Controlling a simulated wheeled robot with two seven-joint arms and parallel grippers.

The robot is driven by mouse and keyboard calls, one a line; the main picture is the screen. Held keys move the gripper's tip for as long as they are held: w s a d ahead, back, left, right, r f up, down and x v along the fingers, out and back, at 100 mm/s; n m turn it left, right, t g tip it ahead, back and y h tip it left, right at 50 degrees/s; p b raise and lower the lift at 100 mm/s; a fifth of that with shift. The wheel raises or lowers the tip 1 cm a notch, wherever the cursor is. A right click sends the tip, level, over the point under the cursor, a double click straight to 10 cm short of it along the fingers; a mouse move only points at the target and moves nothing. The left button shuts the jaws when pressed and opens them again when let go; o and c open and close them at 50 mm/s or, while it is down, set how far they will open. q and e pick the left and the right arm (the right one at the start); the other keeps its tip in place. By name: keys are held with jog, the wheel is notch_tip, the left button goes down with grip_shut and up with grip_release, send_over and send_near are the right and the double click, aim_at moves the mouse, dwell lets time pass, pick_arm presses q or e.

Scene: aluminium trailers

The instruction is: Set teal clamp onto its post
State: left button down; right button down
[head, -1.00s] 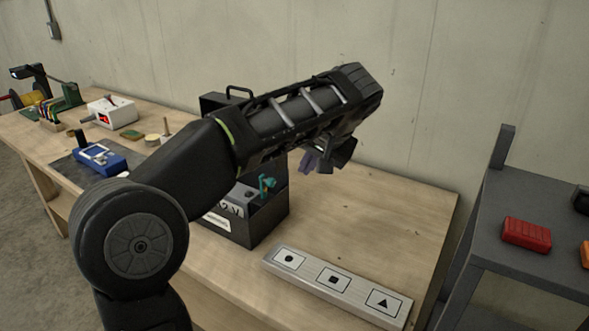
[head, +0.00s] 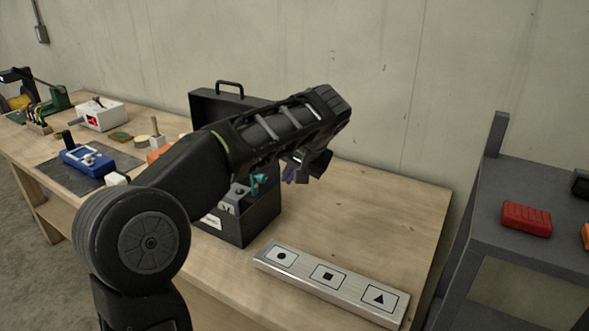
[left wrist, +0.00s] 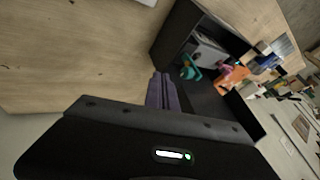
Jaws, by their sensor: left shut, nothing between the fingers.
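The teal clamp (head: 258,183) is in the open black case (head: 262,220), beside a grey block (head: 236,195). My left arm partly hides it in the head view. In the left wrist view the teal clamp (left wrist: 190,70) shows more fully, near the grey block's end; I cannot tell whether it sits on a post. My left gripper (head: 290,175) is above the right side of the case, close to the clamp but apart from it. Its purple fingers (left wrist: 163,92) are together and empty. My right gripper is not in view.
A metal strip with three symbol plates (head: 328,280) lies along the front of the bench. An orange thing (left wrist: 232,78) shows beyond the clamp. A blue device (head: 87,160) and a white box (head: 100,114) stand at left. The bench right of the case is clear.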

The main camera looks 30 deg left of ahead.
pick_arm(q)
jog(key=shift+a+f+p, duration=0.2)
jog(key=shift+a+f, duration=0.1)
jog(key=shift+a, duration=0.5)
jog(key=shift+a+f+p, duration=0.15)
jog(key=shift+a+f, duration=0.1)
jog(key=shift+a, duration=0.55)
jog(key=shift+a+f+p, duration=0.2)
jog(key=shift+a+f, duration=0.1)
jog(key=shift+a, duration=0.5)
jog(key=shift+r, duration=0.1)
jog(key=shift+a+r+h+p, duration=0.2)
jog(key=shift+h+p, duration=0.1)
jog(key=shift+p, duration=0.25)
